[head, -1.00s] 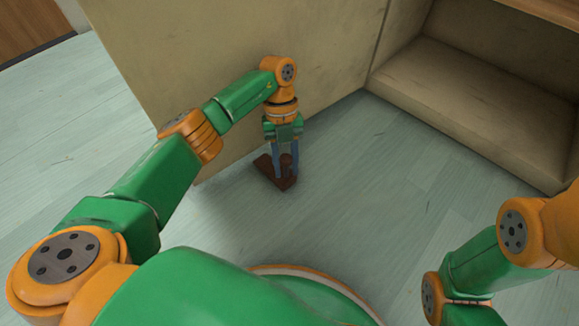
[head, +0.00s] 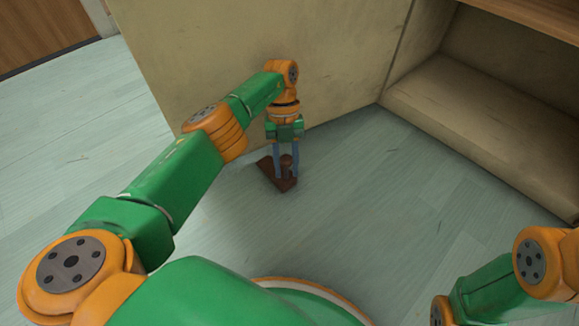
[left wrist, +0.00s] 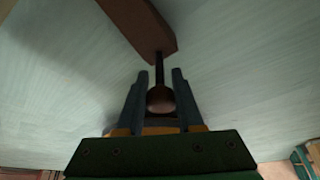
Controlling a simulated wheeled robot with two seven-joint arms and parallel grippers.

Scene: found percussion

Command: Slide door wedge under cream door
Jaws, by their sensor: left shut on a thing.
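The brown door wedge (head: 268,168) lies at or just above the floor, close to the bottom edge of the cream door (head: 240,55). Its thin end points toward the door; I cannot tell whether it touches or is under it. My left gripper (head: 286,172) points down and is shut on the wedge's upright knob. In the left wrist view the gripper (left wrist: 160,82) has a finger on each side of the round knob (left wrist: 160,99), and the wedge's body (left wrist: 146,28) extends beyond the fingertips. My right gripper is out of view; only part of that arm shows.
A cream cabinet with an open lower recess (head: 490,120) stands to the right of the door. A brown wooden panel (head: 45,30) is at the far left. The pale wooden floor (head: 400,220) is clear around the wedge.

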